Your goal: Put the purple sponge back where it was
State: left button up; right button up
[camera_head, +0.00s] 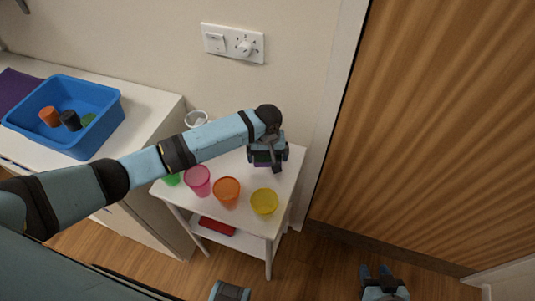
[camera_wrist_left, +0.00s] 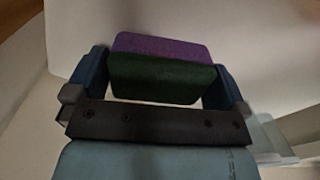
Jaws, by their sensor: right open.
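The purple sponge (camera_wrist_left: 160,48) has a dark green layer and sits between the two fingers of my left gripper (camera_wrist_left: 160,82), filling the gap between them in the left wrist view. In the head view my left gripper (camera_head: 268,156) points down over the back right of the small white table (camera_head: 240,172). Only a little of the sponge (camera_head: 264,163) shows there; I cannot tell whether it touches the tabletop. My right gripper (camera_head: 376,272) is open and empty at the bottom right, low over the floor.
A pink cup (camera_head: 198,181), an orange cup (camera_head: 227,192), a yellow cup (camera_head: 264,202) and a partly hidden green cup (camera_head: 172,180) line the table's front. A white cup (camera_head: 196,118) stands behind my arm. A blue bin (camera_head: 88,143) with small items is at left.

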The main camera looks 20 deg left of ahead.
pick_arm(q)
notch_tip(320, 180, up, 12)
jog(key=shift+p, duration=0.4)
dwell(0.7)
